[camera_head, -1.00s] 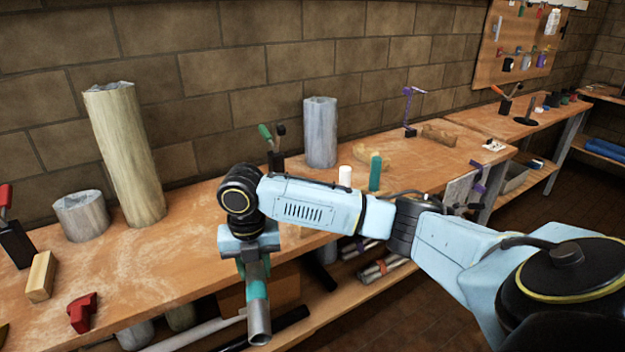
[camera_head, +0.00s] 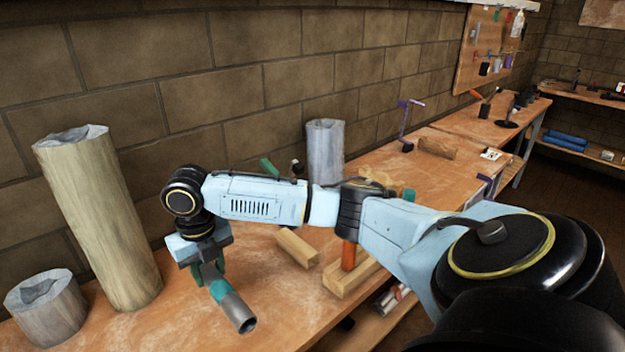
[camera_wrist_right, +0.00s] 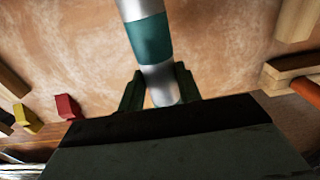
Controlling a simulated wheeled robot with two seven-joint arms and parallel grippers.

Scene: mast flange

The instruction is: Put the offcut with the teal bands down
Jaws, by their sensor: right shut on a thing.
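The offcut with the teal bands (camera_head: 231,303) is a grey metal tube. My right gripper (camera_head: 208,272) is shut on it and holds it tilted, its open end toward the lower right, over the wooden workbench (camera_head: 262,265) in the head view. In the right wrist view the tube (camera_wrist_right: 149,40) runs up between the two dark fingers (camera_wrist_right: 159,92), with a teal band just beyond them. I cannot tell whether the tube touches the bench top. My left gripper is not in view.
A tall pale column (camera_head: 100,215) and a short hollow stump (camera_head: 48,308) stand at the left. A grey cylinder (camera_head: 325,150) stands farther back. Wooden blocks (camera_head: 297,247) lie right of the gripper. A red piece (camera_wrist_right: 68,107) shows in the wrist view. Bench top around the tube is bare.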

